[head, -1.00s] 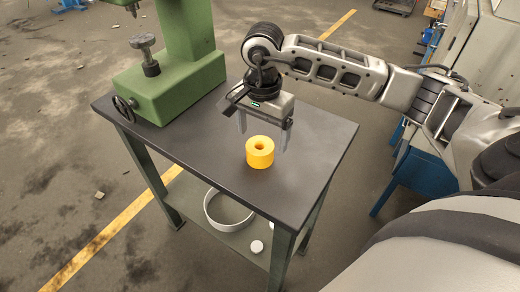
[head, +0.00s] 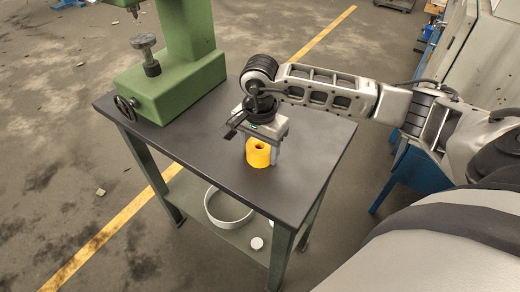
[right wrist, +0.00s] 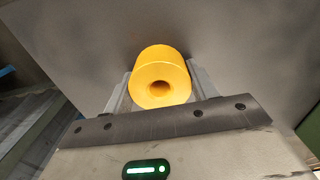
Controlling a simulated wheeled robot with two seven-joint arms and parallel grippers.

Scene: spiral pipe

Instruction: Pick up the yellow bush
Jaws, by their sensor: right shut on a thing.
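The yellow bush (head: 258,153) is a short upright cylinder with a round hole in its top. It stands on the dark table top (head: 200,150), toward the front right part of the table. My right gripper (head: 258,157) is above and around it, fingers pointing down, and is shut on it. In the right wrist view the bush (right wrist: 161,74) sits between the two fingers (right wrist: 160,88), one on each side. My left gripper is not in view.
A green machine (head: 175,82) with a handwheel (head: 125,108) stands on the table's back left part. On the lower shelf (head: 187,190) are a white ring (head: 228,221) and a small white disc (head: 257,243). The table top left of the bush is clear.

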